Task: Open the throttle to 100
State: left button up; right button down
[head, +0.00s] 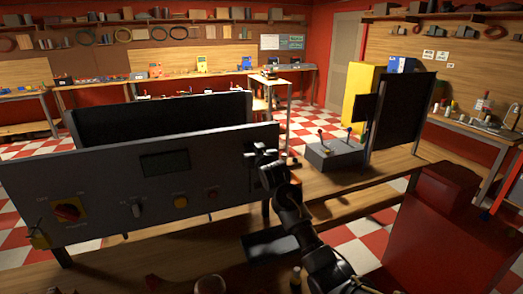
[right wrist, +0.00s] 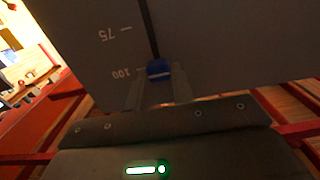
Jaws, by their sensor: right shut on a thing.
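The grey control panel (head: 100,190) stands upright on the wooden bench in the head view. My right gripper (head: 264,160) is at its right end and covers the throttle there. In the right wrist view the panel face (right wrist: 230,40) carries upside-down marks 75 and 100 beside a dark vertical slot (right wrist: 150,25). A blue throttle knob (right wrist: 158,68) sits in the slot, level with the 100 mark. The fingers of my right gripper (right wrist: 159,80) are shut on this knob from both sides. My left gripper is not in view.
A grey lever box (head: 333,155) stands to the right. A red cabinet (head: 440,235) is at the lower right.

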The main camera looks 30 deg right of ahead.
jog(key=shift+r, duration=0.4)
jog(key=c, duration=1.5)
grip_release()
jog(key=o, duration=0.3)
jog(key=shift+f, duration=0.1)
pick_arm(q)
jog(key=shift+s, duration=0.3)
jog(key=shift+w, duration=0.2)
pick_arm(e)
jog(key=shift+f, duration=0.1)
jog(key=shift+s+f, duration=0.1)
jog(key=shift+s, duration=0.25)
pick_arm(q)
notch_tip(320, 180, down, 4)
jog(key=b, duration=0.3)
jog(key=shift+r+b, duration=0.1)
jog(key=shift+b, duration=0.3)
pick_arm(e)
jog(key=s+a, duration=0.1)
jog(key=s, duration=0.9)
